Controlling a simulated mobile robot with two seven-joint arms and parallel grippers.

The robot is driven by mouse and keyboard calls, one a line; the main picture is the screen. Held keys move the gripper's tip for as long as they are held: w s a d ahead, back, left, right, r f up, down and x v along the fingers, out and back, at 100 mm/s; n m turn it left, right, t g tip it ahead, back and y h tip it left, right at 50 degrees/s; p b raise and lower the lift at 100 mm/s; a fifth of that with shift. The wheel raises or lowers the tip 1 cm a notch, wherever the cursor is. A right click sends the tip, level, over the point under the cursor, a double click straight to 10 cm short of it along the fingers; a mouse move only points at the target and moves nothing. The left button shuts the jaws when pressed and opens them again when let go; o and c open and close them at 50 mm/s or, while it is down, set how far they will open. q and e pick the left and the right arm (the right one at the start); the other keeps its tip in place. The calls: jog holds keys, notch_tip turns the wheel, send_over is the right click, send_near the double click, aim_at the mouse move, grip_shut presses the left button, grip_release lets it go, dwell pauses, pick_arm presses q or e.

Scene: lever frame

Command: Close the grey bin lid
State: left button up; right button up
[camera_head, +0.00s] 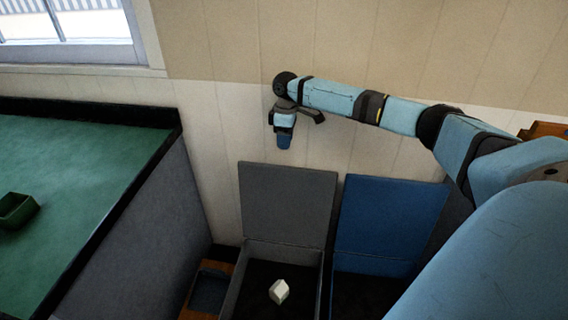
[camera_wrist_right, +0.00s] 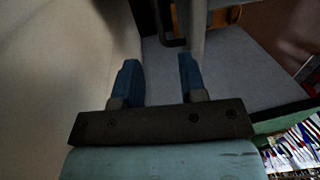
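The grey bin lid (camera_head: 287,203) stands raised, close to upright, behind the open grey bin (camera_head: 243,281) in the head view. A pale, white block-like object (camera_head: 279,291) shows inside the dark bin. My right gripper (camera_head: 284,142) hangs above the lid's top edge, near the wall, and appears apart from the lid. In the right wrist view my right gripper (camera_wrist_right: 158,66) has its two blue fingers spread with nothing between them. My left gripper is not in view.
A blue lid (camera_head: 390,220) stands raised over an open bin just right of the grey one. A green-topped table (camera_head: 80,170) with a green tray (camera_head: 17,210) is at the left. A small brown-edged box (camera_head: 208,290) sits left of the grey bin. The panelled wall is behind.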

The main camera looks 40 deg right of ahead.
jog(key=f, duration=0.6)
jog(key=a+f, duration=0.1)
jog(key=f, duration=0.2)
jog(key=shift+s, duration=0.4)
grip_shut()
